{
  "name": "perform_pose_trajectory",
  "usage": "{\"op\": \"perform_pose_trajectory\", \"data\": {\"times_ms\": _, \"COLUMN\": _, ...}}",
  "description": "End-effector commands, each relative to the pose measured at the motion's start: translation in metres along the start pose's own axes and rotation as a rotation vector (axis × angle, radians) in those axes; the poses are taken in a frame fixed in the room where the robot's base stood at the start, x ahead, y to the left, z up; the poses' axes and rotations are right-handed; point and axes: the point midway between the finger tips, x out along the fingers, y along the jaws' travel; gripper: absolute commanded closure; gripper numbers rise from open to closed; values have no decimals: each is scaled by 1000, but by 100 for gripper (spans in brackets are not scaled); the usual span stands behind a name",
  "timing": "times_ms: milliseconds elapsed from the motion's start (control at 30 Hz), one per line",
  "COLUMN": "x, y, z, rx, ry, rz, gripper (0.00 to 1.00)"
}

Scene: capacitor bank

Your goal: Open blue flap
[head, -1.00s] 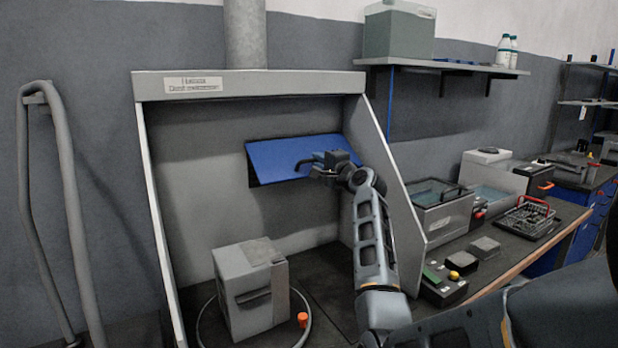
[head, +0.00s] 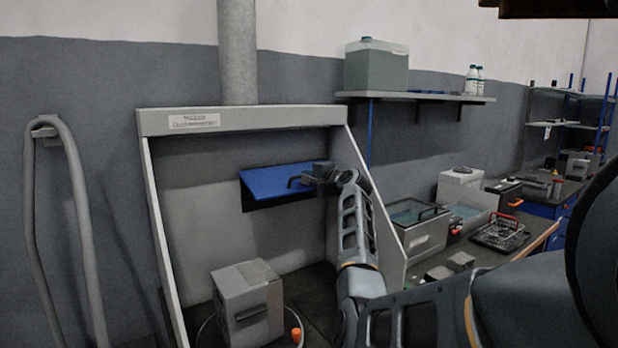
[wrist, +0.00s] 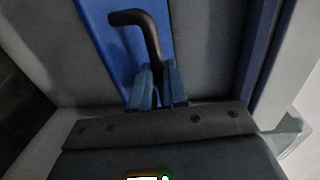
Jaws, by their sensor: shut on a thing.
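The blue flap (head: 270,183) is on the back wall inside the grey hood. Its lower edge stands out from the wall, with a dark area beneath it. It also shows in the wrist view (wrist: 112,45). A black bent handle (wrist: 147,32) sits on the flap. My gripper (wrist: 156,88) is shut on the handle, with its blue fingers on either side of the bar. In the head view my gripper (head: 308,181) is at the flap's right part and covers some of it.
The hood's right side panel (head: 372,200) stands close to my arm. A grey box (head: 247,300) with an orange knob beside it stands on the hood floor. A bench with tanks (head: 418,228) and a wire basket (head: 500,234) lies to the right.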

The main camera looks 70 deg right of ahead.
Motion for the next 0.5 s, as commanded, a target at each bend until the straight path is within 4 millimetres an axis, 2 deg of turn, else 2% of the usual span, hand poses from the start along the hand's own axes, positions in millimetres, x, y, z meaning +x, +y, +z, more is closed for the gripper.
{"op": "perform_pose_trajectory", "data": {"times_ms": 33, "x": 3, "y": -1, "z": 5, "rx": -4, "ry": -7, "rz": 0, "gripper": 100}}
{"op": "perform_pose_trajectory", "data": {"times_ms": 67, "x": 3, "y": -1, "z": 5, "rx": -4, "ry": -7, "rz": 0, "gripper": 85}}
{"op": "perform_pose_trajectory", "data": {"times_ms": 300, "x": 1, "y": 0, "z": 3, "rx": -2, "ry": -4, "rz": 1, "gripper": 62}}
{"op": "perform_pose_trajectory", "data": {"times_ms": 500, "x": 1, "y": 1, "z": 2, "rx": -1, "ry": -3, "rz": 1, "gripper": 61}}
